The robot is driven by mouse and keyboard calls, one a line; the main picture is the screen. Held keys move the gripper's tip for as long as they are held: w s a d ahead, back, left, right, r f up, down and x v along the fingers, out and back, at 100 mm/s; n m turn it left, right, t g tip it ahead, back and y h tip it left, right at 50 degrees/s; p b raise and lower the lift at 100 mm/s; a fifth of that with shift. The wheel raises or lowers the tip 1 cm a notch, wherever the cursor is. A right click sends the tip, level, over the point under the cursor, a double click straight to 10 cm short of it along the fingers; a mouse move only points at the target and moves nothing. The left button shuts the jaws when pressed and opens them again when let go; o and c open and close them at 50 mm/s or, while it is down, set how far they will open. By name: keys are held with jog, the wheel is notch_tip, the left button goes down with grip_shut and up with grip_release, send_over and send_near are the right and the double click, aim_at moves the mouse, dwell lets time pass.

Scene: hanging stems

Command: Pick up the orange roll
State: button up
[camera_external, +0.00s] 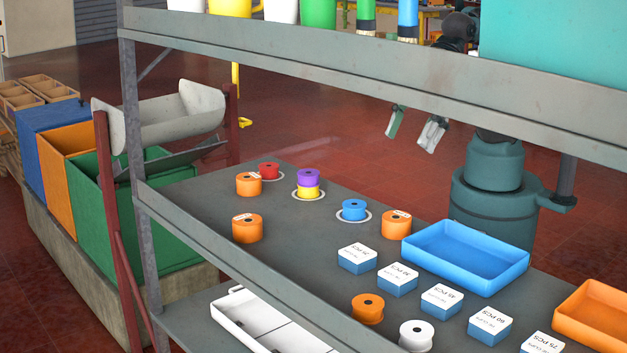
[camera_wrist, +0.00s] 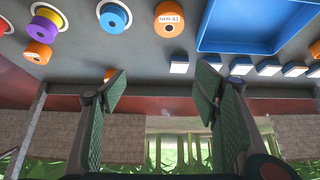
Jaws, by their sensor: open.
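Several orange rolls stand on the grey shelf (camera_external: 300,245). One orange roll (camera_external: 397,224) is between the blue roll and the blue tray; it also shows, with a white label, in the wrist view (camera_wrist: 169,19). Others are the back left orange roll (camera_external: 249,184), the left orange roll (camera_external: 247,228) and the front orange roll (camera_external: 367,308). Which one is meant cannot be told. My gripper (camera_external: 414,128) is open and empty, beyond the shelf's far edge and apart from every roll. In the wrist view its spread fingers (camera_wrist: 160,90) hold nothing.
A blue tray (camera_external: 466,257), a blue roll (camera_external: 354,210), a purple roll (camera_external: 308,177) on a yellow one, a red roll (camera_external: 269,171) and a white roll (camera_external: 416,336) share the shelf. Several small labelled boxes (camera_external: 397,279) form a row. An upper shelf beam (camera_external: 400,75) crosses above.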

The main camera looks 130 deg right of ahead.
jog(key=shift+d, duration=0.1)
jog(key=m+g+h+b, duration=0.55)
jog(key=m+h, duration=0.75)
jog(key=m, duration=0.3)
send_near(250, 177)
jog(key=a, duration=0.1)
jog(key=a+r, duration=0.1)
jog(key=shift+w+a+r+p, duration=0.1)
jog(key=shift+w+a+p, duration=0.1)
jog(key=shift+a+p, duration=0.15)
jog(key=shift+w+d+f+m+g, duration=0.1)
jog(key=shift+d+f+m+g, duration=0.4)
jog(key=shift+d+m, duration=0.25)
jog(key=shift+h, duration=0.3)
jog(key=shift+d, duration=0.1)
jog(key=shift+b+x, duration=0.9)
jog(key=shift+x, duration=2.45)
jog(key=shift+f, duration=0.1)
